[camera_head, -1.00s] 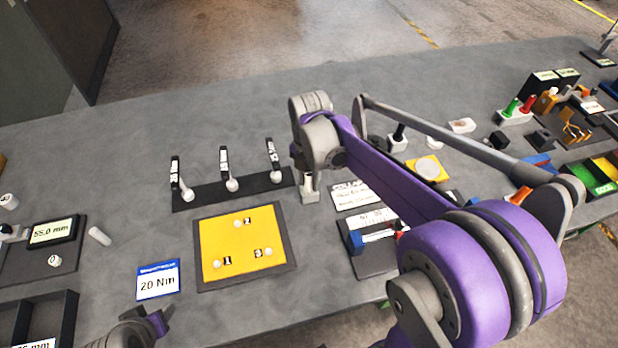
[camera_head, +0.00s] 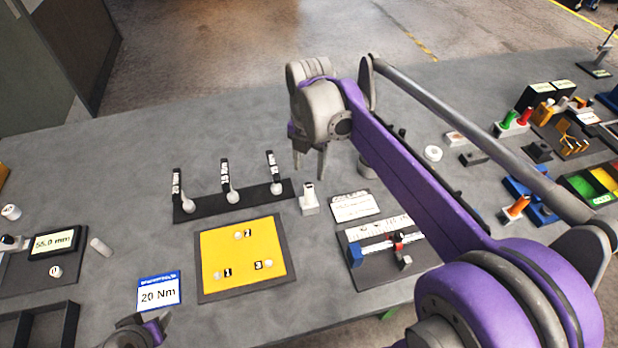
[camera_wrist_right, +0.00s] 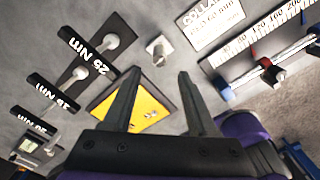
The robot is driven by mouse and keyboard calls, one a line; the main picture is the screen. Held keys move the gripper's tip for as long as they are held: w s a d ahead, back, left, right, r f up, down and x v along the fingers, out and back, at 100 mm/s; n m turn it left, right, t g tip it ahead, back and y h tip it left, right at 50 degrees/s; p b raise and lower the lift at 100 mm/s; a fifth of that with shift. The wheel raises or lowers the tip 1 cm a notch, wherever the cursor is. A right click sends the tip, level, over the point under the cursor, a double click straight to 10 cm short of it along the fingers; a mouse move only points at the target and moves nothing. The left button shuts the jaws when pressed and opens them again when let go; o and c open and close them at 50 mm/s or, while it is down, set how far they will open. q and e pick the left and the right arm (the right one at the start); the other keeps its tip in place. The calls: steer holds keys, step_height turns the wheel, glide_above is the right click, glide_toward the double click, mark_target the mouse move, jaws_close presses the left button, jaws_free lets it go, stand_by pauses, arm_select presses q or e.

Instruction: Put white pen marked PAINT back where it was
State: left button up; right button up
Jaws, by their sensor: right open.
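A short white pen-like piece with a dark tip (camera_head: 308,188) stands upright in a small pale block (camera_head: 309,207) on the grey table. I take it for the PAINT pen, but no marking on it can be read. In the right wrist view the block (camera_wrist_right: 158,46) shows beyond my fingertips. My right gripper (camera_head: 309,172) is open and empty, with its fingers pointing down above and behind the block. Its two fingers (camera_wrist_right: 158,74) are spread apart in the wrist view. My left gripper (camera_head: 148,332) shows only partly at the bottom edge; its jaws cannot be made out.
A dark rack with several upright labelled pieces (camera_head: 238,199) stands left of the block. A yellow board (camera_head: 240,252) lies in front, with a 20 Nm card (camera_head: 159,292) beside it. A scale fixture (camera_head: 386,262) is to the right. A loose pale cylinder (camera_head: 101,247) lies at left.

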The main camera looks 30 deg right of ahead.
step_height(320, 180, up, 2)
steer(key=shift+s+a+m, duration=0.1)
steer(key=shift+s+m, duration=0.05)
steer(key=shift+m, duration=0.15)
steer(key=s+a+f+m+t, duration=0.2)
steer(key=s+f+m, duration=0.1)
steer(key=m, duration=0.4)
steer(key=s+a+f+m+t, duration=0.1)
steer(key=s+f+m, duration=0.3)
steer(key=m, duration=0.4)
steer(key=s+a+f+m+t, duration=0.2)
steer(key=s+a+f+m, duration=0.1)
steer(key=m, duration=0.4)
steer(key=shift+s+a+f+m+t, duration=0.15)
steer(key=shift+s+f+m, duration=0.1)
steer(key=shift+s, duration=0.4)
steer(key=shift+s+a+f+m+t, duration=0.15)
steer(key=shift+s+f, duration=0.1)
steer(key=shift+s, duration=0.4)
steer(key=shift+s+f+m, duration=0.15)
steer(key=shift+f+m, duration=0.15)
steer(key=shift+m, duration=0.2)
